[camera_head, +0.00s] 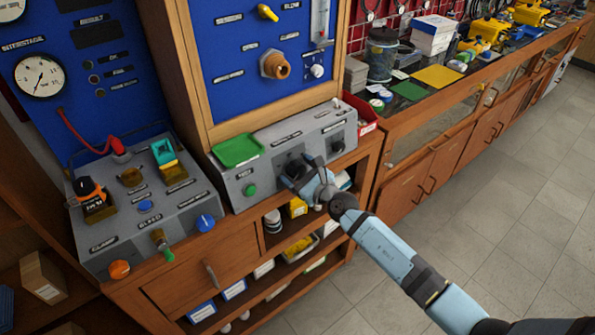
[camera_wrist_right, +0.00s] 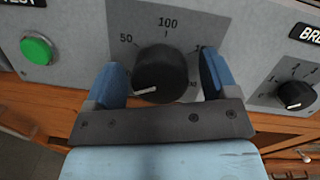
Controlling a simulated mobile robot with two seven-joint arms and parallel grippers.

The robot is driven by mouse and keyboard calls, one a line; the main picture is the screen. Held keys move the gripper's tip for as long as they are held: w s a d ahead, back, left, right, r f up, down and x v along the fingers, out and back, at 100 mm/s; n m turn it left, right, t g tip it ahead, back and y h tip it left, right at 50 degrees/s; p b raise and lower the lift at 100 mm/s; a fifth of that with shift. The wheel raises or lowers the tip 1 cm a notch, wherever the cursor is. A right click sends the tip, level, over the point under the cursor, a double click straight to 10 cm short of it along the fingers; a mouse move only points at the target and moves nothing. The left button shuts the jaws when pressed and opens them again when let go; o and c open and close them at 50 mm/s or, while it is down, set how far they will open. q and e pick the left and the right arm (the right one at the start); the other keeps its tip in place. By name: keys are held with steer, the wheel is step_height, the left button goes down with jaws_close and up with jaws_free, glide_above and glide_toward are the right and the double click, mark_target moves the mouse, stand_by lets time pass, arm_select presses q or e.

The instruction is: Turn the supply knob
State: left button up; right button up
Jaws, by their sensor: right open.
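The supply knob, a black round knob (camera_wrist_right: 161,74) with a white pointer line, sits on a grey panel in the right wrist view. Printed numbers such as 50 and 100 ring it, and its pointer line faces the lower left. My right gripper (camera_wrist_right: 168,82) is open, with one blue finger on each side of the knob. Whether the fingers touch it I cannot tell. In the head view my right gripper (camera_head: 303,180) is at the front of the grey control box (camera_head: 270,160), partly covering the knob. My left gripper is not in view.
A green button (camera_wrist_right: 37,50) is left of the knob and a smaller black knob (camera_wrist_right: 296,95) is to the right. A green tray (camera_head: 238,150) lies on the box. A second grey box (camera_head: 130,215) with a blue knob (camera_head: 205,222) stands at left. Shelves are below.

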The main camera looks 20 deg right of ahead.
steer(key=c, duration=0.9)
steer(key=shift+m, duration=0.3)
